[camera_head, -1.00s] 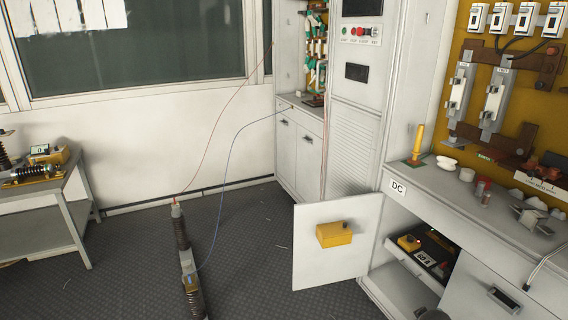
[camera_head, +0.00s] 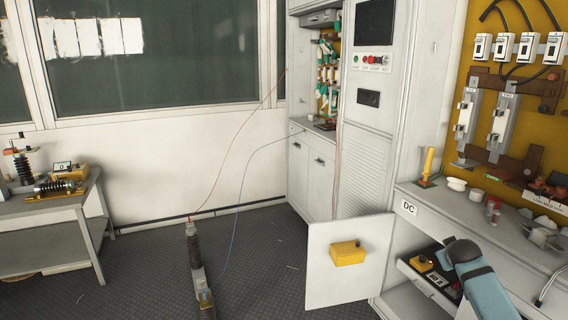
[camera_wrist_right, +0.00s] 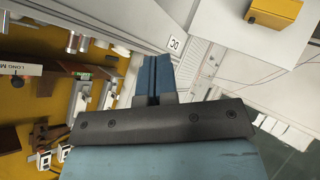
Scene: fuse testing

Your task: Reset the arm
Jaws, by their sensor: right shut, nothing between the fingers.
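My right gripper (camera_head: 460,250) comes in from the lower right in the head view, a light blue body with a dark band and narrow fingers. In the right wrist view its blue fingers (camera_wrist_right: 157,76) are together beyond the dark cross bar, with nothing between them. In the head view it is in front of the open drawer (camera_head: 420,275) under the DC counter and hides part of it. Whether it touches anything there I cannot tell. My left arm is not in view.
The open white door (camera_head: 330,275) carries a yellow box (camera_head: 347,254). The counter (camera_head: 455,205) holds small parts below a yellow panel (camera_head: 546,85). A tall insulator rod (camera_head: 195,262) with red and blue wires stands on the dark floor. A side table (camera_head: 60,215) is at left.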

